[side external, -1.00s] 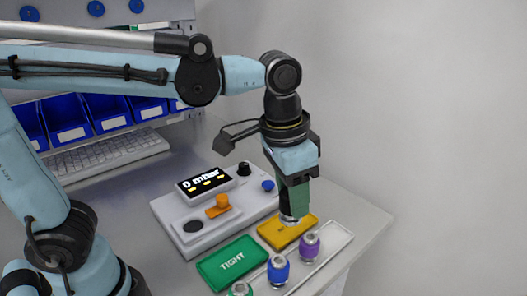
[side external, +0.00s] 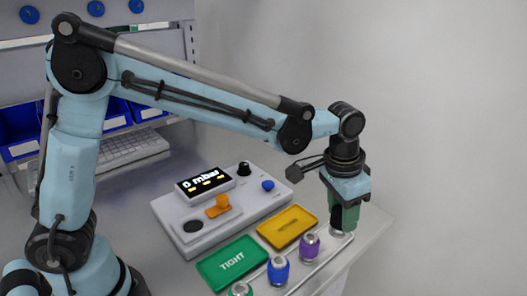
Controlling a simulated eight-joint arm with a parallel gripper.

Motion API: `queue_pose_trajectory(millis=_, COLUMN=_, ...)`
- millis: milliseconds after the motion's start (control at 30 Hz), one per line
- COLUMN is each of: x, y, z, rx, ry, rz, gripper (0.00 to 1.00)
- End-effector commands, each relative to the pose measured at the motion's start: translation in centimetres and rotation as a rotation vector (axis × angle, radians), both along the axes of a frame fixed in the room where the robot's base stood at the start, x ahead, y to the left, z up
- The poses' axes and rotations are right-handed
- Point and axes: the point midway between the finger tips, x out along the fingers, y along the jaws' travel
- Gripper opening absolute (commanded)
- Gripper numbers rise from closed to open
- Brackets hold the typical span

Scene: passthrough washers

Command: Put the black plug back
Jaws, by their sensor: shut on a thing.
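My gripper (side external: 342,226) points down at the far right end of the pale narrow rack (side external: 318,268). Its green fingers are shut on the black plug (side external: 337,219), whose black side and silvery lower end show between and below them. The plug looks upright, over or at the rack's end beyond the purple plug. I cannot tell whether its lower end touches the rack. The fingers hide part of the plug.
A purple plug (side external: 309,246), a blue plug (side external: 278,270) and a green plug (side external: 240,290) stand along the rack. Behind is a white tester (side external: 168,211) with an orange lever (side external: 222,203).

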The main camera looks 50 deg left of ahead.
Motion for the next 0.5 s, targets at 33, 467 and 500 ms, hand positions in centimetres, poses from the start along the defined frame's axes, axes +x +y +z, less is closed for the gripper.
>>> queue_pose_trajectory(millis=33, x=0.9, y=0.8, z=-0.7, rx=0.0, ry=0.0, rz=0.004, gripper=0.05)
queue_pose_trajectory(millis=467, x=3.6, y=3.2, z=-3.9, rx=0.0, ry=0.0, rz=-0.002, gripper=0.05)
queue_pose_trajectory(millis=500, x=3.6, y=3.2, z=-4.5, rx=0.001, ry=0.0, rz=-0.002, gripper=0.05)
